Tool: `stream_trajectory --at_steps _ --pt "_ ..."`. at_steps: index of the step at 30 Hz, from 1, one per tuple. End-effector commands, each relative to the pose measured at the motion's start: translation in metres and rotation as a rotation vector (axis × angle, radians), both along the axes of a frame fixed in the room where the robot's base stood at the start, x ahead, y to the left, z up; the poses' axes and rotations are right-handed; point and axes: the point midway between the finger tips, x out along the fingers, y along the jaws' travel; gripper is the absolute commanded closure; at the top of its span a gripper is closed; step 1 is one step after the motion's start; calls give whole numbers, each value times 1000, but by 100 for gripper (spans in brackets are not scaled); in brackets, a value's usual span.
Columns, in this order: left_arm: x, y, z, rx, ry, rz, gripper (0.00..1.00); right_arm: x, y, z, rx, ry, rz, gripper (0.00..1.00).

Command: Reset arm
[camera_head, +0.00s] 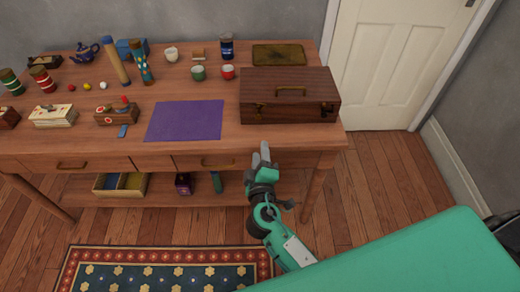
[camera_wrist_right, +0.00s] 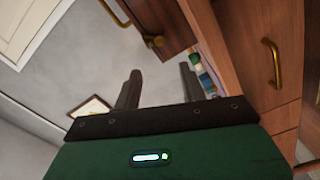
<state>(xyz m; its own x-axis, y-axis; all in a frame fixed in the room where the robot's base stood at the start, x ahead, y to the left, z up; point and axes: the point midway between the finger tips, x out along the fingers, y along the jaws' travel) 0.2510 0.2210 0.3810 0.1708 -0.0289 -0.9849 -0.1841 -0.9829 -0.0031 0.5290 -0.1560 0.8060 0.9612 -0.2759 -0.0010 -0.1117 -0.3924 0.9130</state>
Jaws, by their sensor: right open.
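My right gripper (camera_head: 262,158) is in front of the table's front edge in the head view, below the wooden case, and holds nothing. In the right wrist view its two fingers (camera_wrist_right: 158,88) stand apart with nothing between them. The green arm comes in from the lower right of the head view. My left gripper does not show in either view.
The wooden table (camera_head: 160,145) carries a closed wooden case (camera_head: 290,95), a purple mat (camera_head: 185,121), a blue teapot (camera_head: 87,52), cups and jars. A drawer handle (camera_wrist_right: 271,63) is near the gripper. A patterned rug (camera_head: 165,270) lies on open floor.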

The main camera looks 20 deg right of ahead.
Motion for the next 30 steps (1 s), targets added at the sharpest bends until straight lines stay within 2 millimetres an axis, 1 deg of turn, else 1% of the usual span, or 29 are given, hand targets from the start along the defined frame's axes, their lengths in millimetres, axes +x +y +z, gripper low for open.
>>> stream_trajectory --at_steps 14,17,20,23,24,26,27,29,30 --pt "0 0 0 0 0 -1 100 0 0 0 0 1 0 58" --pt "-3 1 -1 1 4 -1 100 1 1 -11 7 27 8 58" --pt "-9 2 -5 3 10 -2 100 2 3 -48 30 115 35 58" --pt "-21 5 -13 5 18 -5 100 -5 4 -111 80 261 67 58" --pt "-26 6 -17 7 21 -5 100 -12 3 -141 109 329 78 58" --pt "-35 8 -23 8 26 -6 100 -27 1 -186 157 431 88 58" --pt "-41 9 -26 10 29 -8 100 -39 -1 -214 191 496 91 58" --pt "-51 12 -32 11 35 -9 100 -61 -6 -255 246 591 88 58" --pt "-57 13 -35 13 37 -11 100 -78 -10 -280 285 653 82 58"
